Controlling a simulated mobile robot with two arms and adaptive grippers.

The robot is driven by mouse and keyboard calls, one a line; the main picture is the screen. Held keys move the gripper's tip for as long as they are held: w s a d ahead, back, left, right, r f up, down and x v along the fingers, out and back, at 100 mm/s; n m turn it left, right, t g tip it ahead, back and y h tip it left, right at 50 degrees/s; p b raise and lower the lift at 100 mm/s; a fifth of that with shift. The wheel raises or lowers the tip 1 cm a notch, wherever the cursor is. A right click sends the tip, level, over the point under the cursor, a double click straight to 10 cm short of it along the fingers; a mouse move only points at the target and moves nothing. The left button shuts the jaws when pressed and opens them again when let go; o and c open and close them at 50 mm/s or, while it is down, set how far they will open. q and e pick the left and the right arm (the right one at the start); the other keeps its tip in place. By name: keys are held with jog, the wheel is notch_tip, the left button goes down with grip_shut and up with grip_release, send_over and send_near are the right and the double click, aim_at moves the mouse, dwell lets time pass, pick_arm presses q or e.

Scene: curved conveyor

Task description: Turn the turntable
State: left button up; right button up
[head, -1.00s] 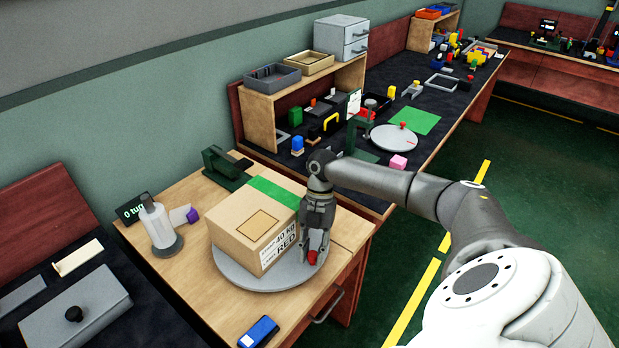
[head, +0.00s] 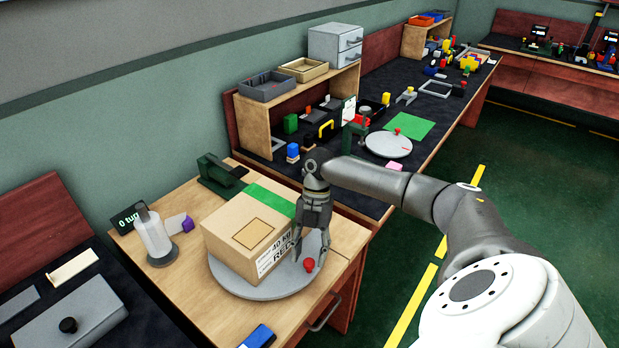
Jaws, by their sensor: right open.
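The turntable (head: 232,284) is a round grey disc on the wooden table at the lower centre. A cardboard box (head: 224,245) with green tape and a label reading RED sits on it. A small red knob (head: 309,265) stands near the disc's right edge. My right gripper (head: 309,260) points down beside the box's right side. Its fingers are spread, with the knob low between them in this view; I cannot tell whether they touch it. My left gripper is not in view.
A display reading "0 tu..." (head: 129,218), a white bottle-like thing (head: 154,238) and a dark green device (head: 216,175) stand behind the turntable. A blue block (head: 258,337) lies at the table's front edge. A cluttered dark bench (head: 440,110) is beyond.

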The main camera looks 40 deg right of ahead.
jog(key=v, duration=1)
